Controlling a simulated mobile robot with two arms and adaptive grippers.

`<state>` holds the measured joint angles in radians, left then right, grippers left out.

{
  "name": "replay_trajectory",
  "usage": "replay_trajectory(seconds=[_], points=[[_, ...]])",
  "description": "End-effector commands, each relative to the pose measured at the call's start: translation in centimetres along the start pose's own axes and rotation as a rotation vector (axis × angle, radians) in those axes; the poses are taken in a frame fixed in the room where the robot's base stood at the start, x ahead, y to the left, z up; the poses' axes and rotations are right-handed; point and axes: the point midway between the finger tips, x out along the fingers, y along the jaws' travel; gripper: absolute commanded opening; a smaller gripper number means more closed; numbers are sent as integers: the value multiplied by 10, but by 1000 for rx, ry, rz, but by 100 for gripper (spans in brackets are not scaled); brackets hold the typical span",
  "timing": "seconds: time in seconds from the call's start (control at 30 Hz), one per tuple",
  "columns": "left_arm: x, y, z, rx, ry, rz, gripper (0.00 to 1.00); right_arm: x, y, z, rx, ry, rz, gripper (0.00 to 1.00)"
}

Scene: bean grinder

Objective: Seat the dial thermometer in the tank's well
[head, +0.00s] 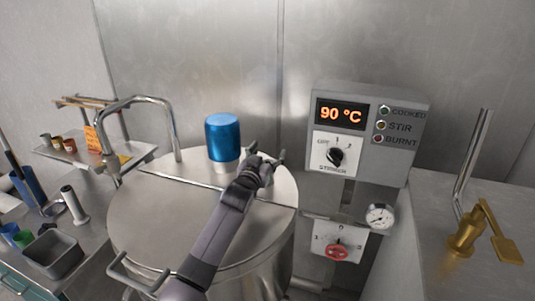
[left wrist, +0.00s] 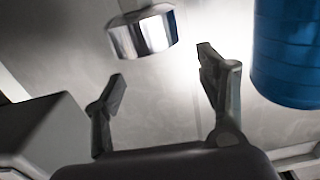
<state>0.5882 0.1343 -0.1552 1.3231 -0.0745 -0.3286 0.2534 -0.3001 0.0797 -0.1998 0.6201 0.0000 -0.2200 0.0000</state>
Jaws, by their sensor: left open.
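The steel tank (head: 150,215) stands in the middle of the head view with its lid closed. A round white-faced dial with a needle (head: 380,215), which looks like the dial thermometer, is at the right, beside the control panel. My left gripper (head: 267,158) is open above the rear right of the lid, just right of a blue cylinder (head: 222,137). In the left wrist view its spread fingers (left wrist: 160,72) hold nothing. A short chrome cylinder (left wrist: 143,34) shows beyond them; I cannot tell what it is. The well is not clearly visible. My right gripper is out of view.
A grey control box (head: 368,130) reading 90 °C stands behind at the right. A brass tap (head: 482,236) is at far right. A curved steel pipe (head: 140,100) rises left of the tank.

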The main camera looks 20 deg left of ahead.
Motion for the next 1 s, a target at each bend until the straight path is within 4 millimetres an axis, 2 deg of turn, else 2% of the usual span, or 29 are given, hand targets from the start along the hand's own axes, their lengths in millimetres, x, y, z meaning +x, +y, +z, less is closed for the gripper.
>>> replay_trajectory(seconds=[0.23,0.37,0.8,1.0], points=[[-3,0,1,0,-1,0,66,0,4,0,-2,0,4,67],[-15,0,2,0,-2,0,66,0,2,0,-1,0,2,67],[-94,0,1,0,-1,0,66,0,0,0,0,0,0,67],[-116,0,0,0,0,0,66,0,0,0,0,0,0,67]])
